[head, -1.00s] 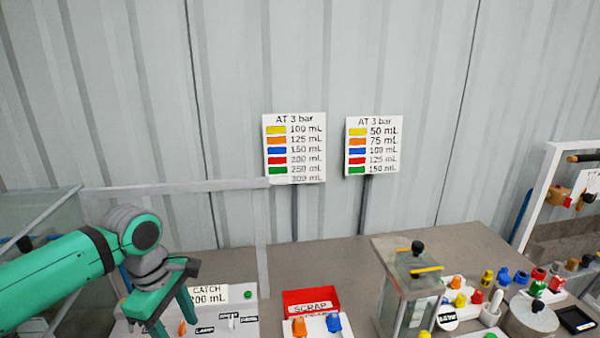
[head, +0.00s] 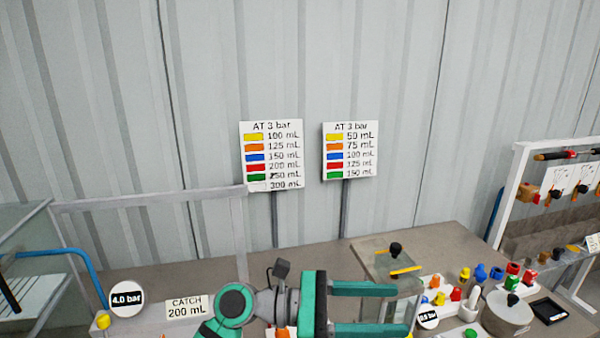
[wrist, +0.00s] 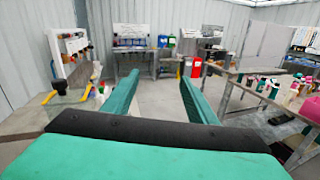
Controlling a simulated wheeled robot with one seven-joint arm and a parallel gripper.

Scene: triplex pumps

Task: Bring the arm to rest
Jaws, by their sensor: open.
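My gripper (head: 392,309) is at the lower middle of the head view. Its two green fingers point right, held apart with nothing between them. It is in front of the bench, left of the clear box with the black knob (head: 395,250), and its lower finger overlaps that box's front in the picture. In the wrist view my gripper (wrist: 158,88) shows both fingers spread and empty, facing out over open floor toward a far workbench.
A 4.0 bar gauge (head: 126,299) and a CATCH 200 mL sign (head: 186,308) stand at left. Coloured caps, a grey round pot (head: 507,313) and a white rack frame (head: 515,190) are at right. Two colour charts (head: 272,155) stand behind. The wrist view shows a cluttered table (wrist: 235,75) at right.

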